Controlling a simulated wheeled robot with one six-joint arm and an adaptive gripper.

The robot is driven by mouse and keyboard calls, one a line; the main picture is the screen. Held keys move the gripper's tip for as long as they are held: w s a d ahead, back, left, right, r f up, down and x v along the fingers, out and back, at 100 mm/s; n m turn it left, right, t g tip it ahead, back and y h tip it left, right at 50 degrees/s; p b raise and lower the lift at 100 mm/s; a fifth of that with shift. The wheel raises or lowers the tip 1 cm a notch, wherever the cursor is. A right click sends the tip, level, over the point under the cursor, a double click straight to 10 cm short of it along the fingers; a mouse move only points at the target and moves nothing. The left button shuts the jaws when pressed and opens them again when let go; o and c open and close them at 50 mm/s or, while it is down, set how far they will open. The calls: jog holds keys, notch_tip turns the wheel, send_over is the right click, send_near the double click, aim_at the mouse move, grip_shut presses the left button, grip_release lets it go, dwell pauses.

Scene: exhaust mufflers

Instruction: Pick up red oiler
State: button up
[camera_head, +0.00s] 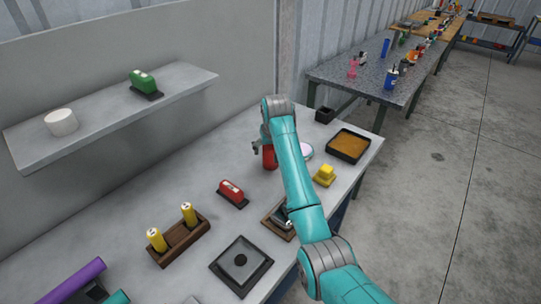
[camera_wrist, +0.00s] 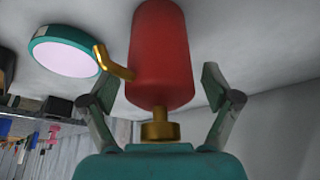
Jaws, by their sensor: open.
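The red oiler (camera_head: 270,158) stands on the grey workbench near its back, partly hidden by my arm in the head view. In the wrist view the red oiler (camera_wrist: 160,55) is a red cylinder with a brass neck and a bent brass spout on its left side. My gripper (camera_wrist: 160,82) is open, with one finger on each side of the oiler's body and gaps showing between them. In the head view my gripper (camera_head: 258,146) is beside the oiler, mostly hidden behind my own arm.
A round teal-rimmed disc (camera_wrist: 65,55) lies near the oiler. A red piece on a dark base (camera_head: 232,192), a yellow block (camera_head: 324,175) and a black tray with brown contents (camera_head: 348,145) are on the bench. A wooden holder (camera_head: 180,240) holds two yellow cylinders.

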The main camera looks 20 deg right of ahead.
jog(key=shift+f, duration=0.1)
jog(key=c, duration=1.3)
